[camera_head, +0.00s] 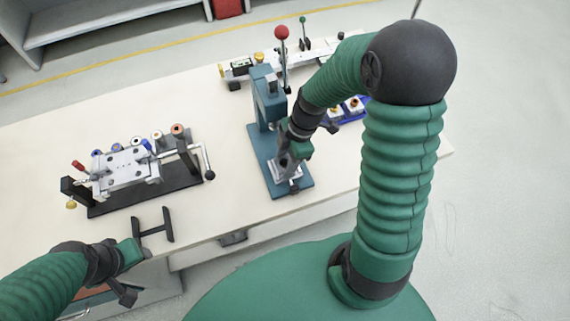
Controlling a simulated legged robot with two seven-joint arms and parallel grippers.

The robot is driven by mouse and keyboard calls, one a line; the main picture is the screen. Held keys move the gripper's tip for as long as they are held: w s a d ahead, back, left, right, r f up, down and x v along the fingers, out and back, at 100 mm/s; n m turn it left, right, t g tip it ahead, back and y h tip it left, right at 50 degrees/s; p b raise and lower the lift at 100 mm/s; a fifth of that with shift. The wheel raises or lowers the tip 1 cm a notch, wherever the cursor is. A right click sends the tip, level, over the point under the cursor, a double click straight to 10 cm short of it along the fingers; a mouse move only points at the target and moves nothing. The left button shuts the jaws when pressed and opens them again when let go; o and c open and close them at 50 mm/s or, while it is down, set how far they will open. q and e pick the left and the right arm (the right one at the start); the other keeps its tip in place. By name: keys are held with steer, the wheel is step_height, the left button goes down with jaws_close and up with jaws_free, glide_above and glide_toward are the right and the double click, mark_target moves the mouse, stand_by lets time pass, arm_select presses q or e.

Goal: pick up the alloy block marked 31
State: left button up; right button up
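My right gripper (287,164) reaches down at the foot of a blue press (268,108) on the table. A small silvery piece (287,172) shows on the press base beneath it, partly hidden by the gripper. I cannot read a number on it, so I cannot tell whether it is the alloy block marked 31. Whether the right fingers are shut on it is also unclear. My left gripper (131,272) is low at the table's front edge, apart from the press. Its finger opening cannot be made out.
A metal fixture (125,170) with rods and a ball-ended handle stands on a black base at left. A black I-shaped piece (153,230) lies near the front edge. A blue tray (357,115) is partly hidden by my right arm.

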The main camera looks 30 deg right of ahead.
steer(key=shift+a, duration=0.1)
steer(key=c, duration=0.4)
jaws_close()
